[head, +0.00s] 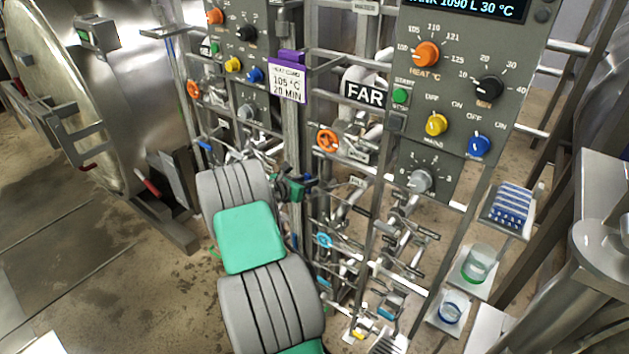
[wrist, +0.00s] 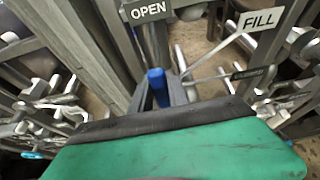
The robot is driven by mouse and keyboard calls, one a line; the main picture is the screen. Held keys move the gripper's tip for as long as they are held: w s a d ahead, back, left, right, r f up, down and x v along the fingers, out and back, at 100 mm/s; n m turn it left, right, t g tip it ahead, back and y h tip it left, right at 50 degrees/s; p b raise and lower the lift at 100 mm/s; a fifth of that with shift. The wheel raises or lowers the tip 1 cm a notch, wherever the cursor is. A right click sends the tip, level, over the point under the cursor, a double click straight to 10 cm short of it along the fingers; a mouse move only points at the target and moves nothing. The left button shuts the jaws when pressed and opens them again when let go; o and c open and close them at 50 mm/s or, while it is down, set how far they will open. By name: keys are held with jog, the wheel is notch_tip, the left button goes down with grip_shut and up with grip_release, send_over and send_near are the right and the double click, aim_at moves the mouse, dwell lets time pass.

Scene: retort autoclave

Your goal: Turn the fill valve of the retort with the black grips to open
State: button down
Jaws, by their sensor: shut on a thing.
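My gripper (wrist: 158,100) is shut on a blue handle (wrist: 157,78), seen just beyond the green wrist housing in the wrist view. The blue handle stands upright between the grey fingers. An OPEN label (wrist: 150,10) is above it, and a FILL label (wrist: 262,20) is to the upper right. In the head view my gripper (head: 306,184) reaches into the pipework beside the upright post, and my arm hides part of that area. The handle's lower end and valve body are hidden. I cannot make out black grips on the held valve.
A control panel (head: 440,110) with knobs stands at the right, by a FAR sign (head: 364,93). Orange handwheels (head: 328,140) and a blue wheel (head: 323,240) sit among close-set pipes. A large round retort door (head: 60,80) is at the left. Bare floor (head: 90,240) lies left of my arm.

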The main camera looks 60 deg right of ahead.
jog(key=shift+f, duration=0.1)
jog(key=c, duration=1.3)
grip_release()
jog(key=b+v, duration=0.1)
jog(key=v, duration=0.7)
jog(key=shift+d, duration=0.1)
